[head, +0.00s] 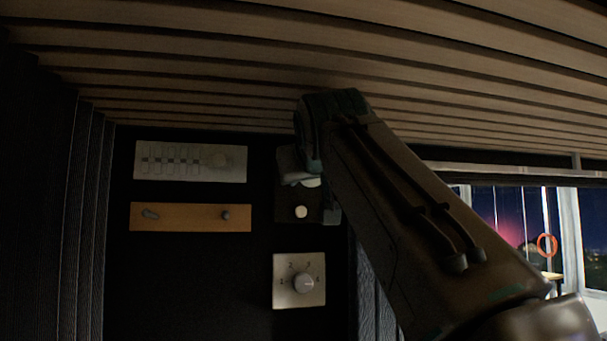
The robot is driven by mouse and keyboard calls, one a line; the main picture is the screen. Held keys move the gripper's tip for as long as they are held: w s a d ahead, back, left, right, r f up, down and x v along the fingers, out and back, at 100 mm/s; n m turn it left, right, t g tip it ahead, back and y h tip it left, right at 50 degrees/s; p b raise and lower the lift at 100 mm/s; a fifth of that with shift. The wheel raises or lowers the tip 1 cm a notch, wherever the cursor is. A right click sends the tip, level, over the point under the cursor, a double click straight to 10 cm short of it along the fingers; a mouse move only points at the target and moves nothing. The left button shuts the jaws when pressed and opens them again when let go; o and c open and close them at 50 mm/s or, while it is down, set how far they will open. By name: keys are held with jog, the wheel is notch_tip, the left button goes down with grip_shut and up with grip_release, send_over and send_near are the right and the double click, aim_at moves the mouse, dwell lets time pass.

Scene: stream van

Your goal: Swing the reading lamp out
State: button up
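My arm reaches from the lower right up to the wall panel, and its end (312,150) is just under the slatted ceiling. The fingers are hidden or too dark to make out, so I cannot see whether they are open or shut. A pale grey piece (290,163) shows beside and partly behind the arm's end, at the top of a small dark plate (284,205). It may be the reading lamp, but I cannot tell for sure, nor whether my gripper touches it. A round whitish knob (301,212) sits below it on the same plate.
On the dark wall are a light panel with several sliders (190,173), a wooden strip with two pegs (190,225) and a dial plate (303,301). The slatted ceiling (200,70) hangs close above my arm. Windows with an orange ring (538,246) are at right.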

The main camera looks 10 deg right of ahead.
dwell(0.6)
jog(key=o, duration=1)
jog(key=shift+s, duration=0.1)
jog(key=s, duration=0.2)
jog(key=s+b, duration=0.1)
jog(key=s, duration=0.2)
jog(key=s+a+r, duration=0.1)
jog(key=s, duration=0.1)
jog(key=shift+s+r+b, duration=0.1)
jog(key=shift+s+b, duration=0.05)
jog(key=shift+b, duration=0.15)
